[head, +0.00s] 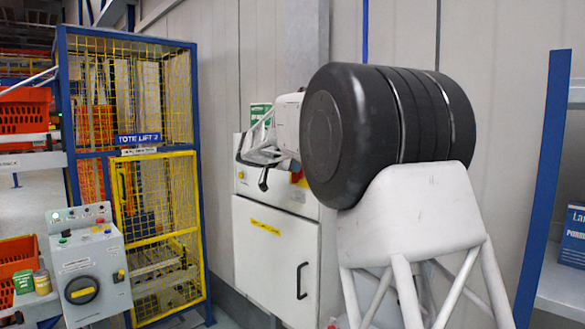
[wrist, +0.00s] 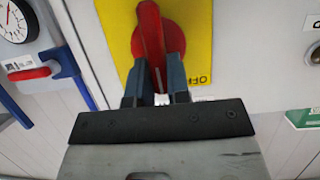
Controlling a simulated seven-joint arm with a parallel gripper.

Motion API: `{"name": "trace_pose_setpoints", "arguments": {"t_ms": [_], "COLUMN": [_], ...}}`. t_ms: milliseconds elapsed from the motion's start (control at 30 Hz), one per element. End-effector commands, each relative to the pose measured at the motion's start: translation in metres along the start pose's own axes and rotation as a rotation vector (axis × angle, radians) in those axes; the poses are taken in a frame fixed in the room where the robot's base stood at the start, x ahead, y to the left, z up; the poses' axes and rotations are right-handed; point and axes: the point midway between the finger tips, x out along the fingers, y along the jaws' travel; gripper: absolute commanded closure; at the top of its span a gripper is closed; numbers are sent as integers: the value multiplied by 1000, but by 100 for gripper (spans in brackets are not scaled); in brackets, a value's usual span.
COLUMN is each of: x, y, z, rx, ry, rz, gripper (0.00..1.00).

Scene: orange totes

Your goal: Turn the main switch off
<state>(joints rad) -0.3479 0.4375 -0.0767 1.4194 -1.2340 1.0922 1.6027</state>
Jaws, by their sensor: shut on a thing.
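The main switch is a red rotary knob (wrist: 150,35) on a yellow plate (wrist: 195,35), seen in the wrist view. Its handle stands nearly upright in that picture. "OFF" is printed on the plate's lower right, upside down. My gripper (wrist: 156,78) is shut on the lower end of the red handle, one dark finger on each side. In the head view, the white cabinet (head: 275,255) carries a small red and yellow patch (head: 297,178) beside my arm. My arm hides most of the switch area there.
In the wrist view, a round gauge (wrist: 15,22) and a red-handled part (wrist: 30,73) lie left of the switch. In the head view, a yellow mesh cage (head: 155,190) and a grey control box (head: 88,265) stand left of the cabinet.

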Motion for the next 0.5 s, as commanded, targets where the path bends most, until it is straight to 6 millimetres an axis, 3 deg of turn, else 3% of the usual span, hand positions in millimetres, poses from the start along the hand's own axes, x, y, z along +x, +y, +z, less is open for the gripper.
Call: {"name": "trace_pose_setpoints", "arguments": {"t_ms": [500], "x": [1], "y": [-6], "z": [1], "rx": [-205], "ry": [-1], "rz": [85], "gripper": [100]}}
